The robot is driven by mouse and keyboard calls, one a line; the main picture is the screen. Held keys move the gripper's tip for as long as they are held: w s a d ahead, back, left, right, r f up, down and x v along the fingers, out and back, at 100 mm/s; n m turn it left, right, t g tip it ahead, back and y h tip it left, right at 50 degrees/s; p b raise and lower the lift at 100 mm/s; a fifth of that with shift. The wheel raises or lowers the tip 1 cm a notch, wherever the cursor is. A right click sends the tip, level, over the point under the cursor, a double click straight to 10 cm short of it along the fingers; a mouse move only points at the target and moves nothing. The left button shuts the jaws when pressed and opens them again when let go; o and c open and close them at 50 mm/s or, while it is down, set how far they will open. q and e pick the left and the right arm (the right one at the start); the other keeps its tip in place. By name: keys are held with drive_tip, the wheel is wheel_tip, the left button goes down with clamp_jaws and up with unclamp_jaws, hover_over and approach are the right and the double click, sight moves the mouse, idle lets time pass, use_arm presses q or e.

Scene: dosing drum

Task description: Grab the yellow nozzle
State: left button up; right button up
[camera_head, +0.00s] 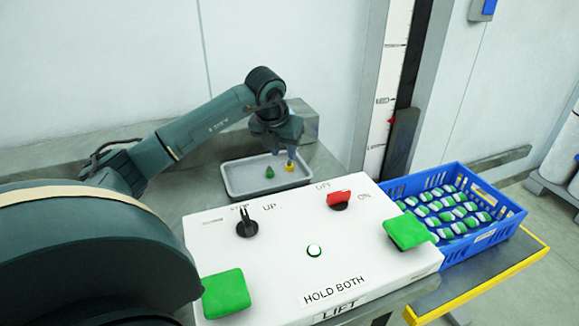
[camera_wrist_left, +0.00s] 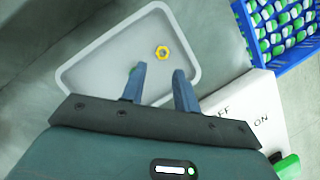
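The yellow nozzle (camera_head: 290,167) sits in a grey tray (camera_head: 232,186) on the table, towards the tray's right side. In the left wrist view the nozzle (camera_wrist_left: 162,53) looks like a hexagonal ring with a hole, just beyond my fingertips and roughly between them. My left gripper (camera_head: 291,154) points down over the tray close to the nozzle. Its two blue fingers (camera_wrist_left: 158,70) are apart with nothing between them. I cannot tell the exact height gap. My right gripper is not in view.
A green piece (camera_head: 269,172) lies in the tray left of the nozzle; a finger partly hides it in the wrist view. A white control box (camera_head: 275,262) with knobs and green pads stands in front. A blue crate (camera_head: 482,238) of green-and-white items is at right.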

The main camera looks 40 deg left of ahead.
sight(289, 164)
use_arm(q)
drive_tip(key=x, duration=0.5)
drive_tip(key=shift+w+f, duration=0.3)
drive_tip(key=shift+f, duration=0.05)
clamp_jaws()
